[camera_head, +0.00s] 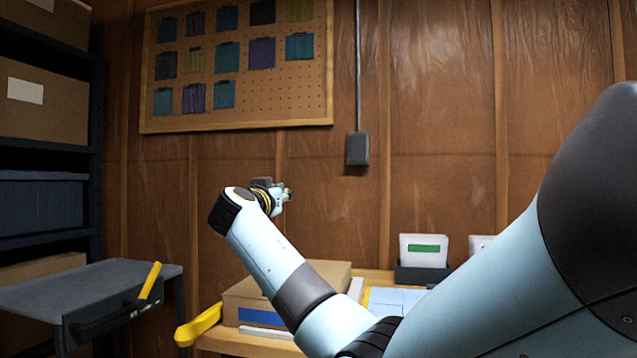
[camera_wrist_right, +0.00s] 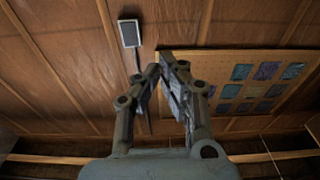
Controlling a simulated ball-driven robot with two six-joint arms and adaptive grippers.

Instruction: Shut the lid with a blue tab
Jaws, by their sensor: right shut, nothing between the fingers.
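A cardboard box (camera_head: 243,300) stands on the wooden table at lower centre of the head view, with a blue strip (camera_head: 262,317) on its front. My right arm crosses in front of the box and hides part of it. I cannot tell whether the strip is the lid's tab, or how the lid stands. My right gripper (camera_head: 284,192) is above the box, well apart from it, before the wood wall. The gripper also shows in the right wrist view (camera_wrist_right: 160,62), with its fingers shut and empty. My left gripper is not in view.
A yellow-handled object (camera_head: 199,325) sits at the table's left edge. A grey cart (camera_head: 95,285) with a yellow handle stands left. A dark holder with cards (camera_head: 423,272) is behind the arm. A pegboard (camera_head: 290,95) hangs on the wall, with free air below it.

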